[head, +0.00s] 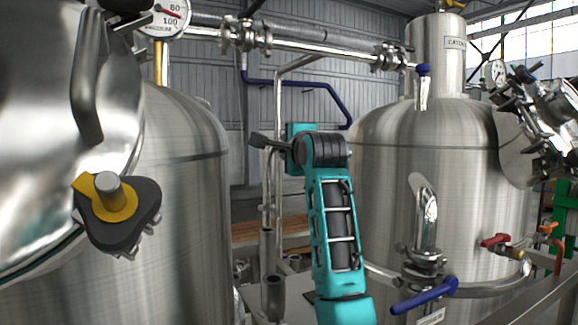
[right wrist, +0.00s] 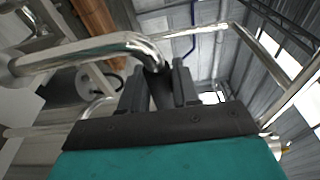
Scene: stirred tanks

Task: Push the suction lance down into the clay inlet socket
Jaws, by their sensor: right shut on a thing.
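My right gripper (head: 258,142) is at the end of the teal arm in the middle of the head view. It is shut on the suction lance (head: 267,190), a thin metal tube hanging roughly upright below the fingers. In the right wrist view the lance (right wrist: 80,55) is a shiny tube whose bent top runs between the dark fingers (right wrist: 160,88). Below it in the head view stands a short grey upright tube (head: 275,298), which looks like the clay inlet socket. I cannot tell how far the lance's lower end is inside it. My left gripper is not in view.
A fixed bent pipe (head: 280,110) rises just behind the lance. A large steel tank (head: 185,180) stands left and another tank (head: 385,180) right. A blue-handled valve (head: 425,295) sits at the right tank's front. Wooden slats (head: 270,237) lie behind.

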